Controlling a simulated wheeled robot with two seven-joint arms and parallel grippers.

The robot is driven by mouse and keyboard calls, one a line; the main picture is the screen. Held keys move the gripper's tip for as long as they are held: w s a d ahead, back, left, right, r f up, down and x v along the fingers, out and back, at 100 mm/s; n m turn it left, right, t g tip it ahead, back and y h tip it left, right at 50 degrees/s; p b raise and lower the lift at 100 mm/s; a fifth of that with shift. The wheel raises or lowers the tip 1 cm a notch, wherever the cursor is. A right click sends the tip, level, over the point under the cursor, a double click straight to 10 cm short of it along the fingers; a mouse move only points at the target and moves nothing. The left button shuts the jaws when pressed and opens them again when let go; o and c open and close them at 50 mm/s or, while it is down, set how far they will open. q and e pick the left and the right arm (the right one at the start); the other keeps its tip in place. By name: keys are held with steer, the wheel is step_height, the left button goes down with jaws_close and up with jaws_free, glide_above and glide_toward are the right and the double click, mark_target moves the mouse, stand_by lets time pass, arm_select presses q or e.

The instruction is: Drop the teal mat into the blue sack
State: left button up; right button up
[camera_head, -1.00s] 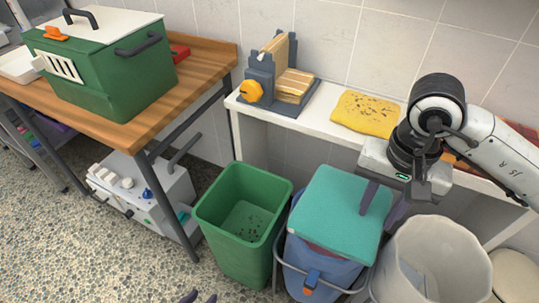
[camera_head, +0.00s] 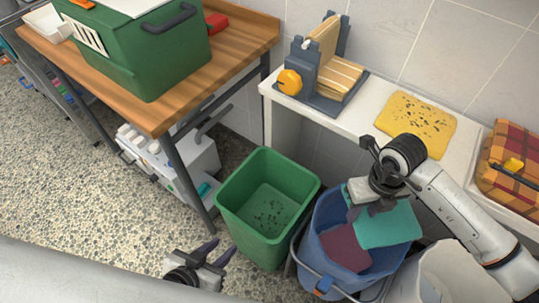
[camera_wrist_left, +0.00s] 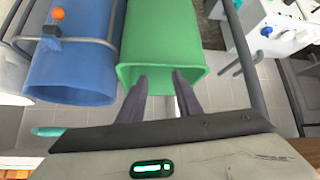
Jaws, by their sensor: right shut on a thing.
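The teal mat (camera_head: 390,226) hangs from my right gripper (camera_head: 360,208), which is shut on it. The mat is over the right part of the mouth of the blue sack (camera_head: 323,238); I cannot tell how far it reaches inside. A maroon cloth (camera_head: 345,248) shows in the sack's mouth. My left gripper (camera_head: 217,252) is open and empty, low and in front of the green bin. In the left wrist view its fingers (camera_wrist_left: 160,80) are apart, with the blue sack (camera_wrist_left: 72,65) to the left.
The green bin (camera_head: 235,205) stands left of the sack, and a whitish bin (camera_head: 445,275) stands right of it. Behind, a white shelf (camera_head: 365,112) holds a slicer with bread (camera_head: 325,70), a yellow cloth (camera_head: 415,122) and a plaid bundle (camera_head: 515,165).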

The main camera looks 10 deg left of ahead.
step_height(320, 180, down, 5)
steer(key=b, duration=0.4)
steer(key=shift+f+b, duration=0.4)
steer(key=shift+f, duration=0.1)
steer(key=o, duration=1.3)
step_height(320, 180, up, 10)
steer(key=shift+f, duration=0.2)
steer(key=shift+r, duration=0.35)
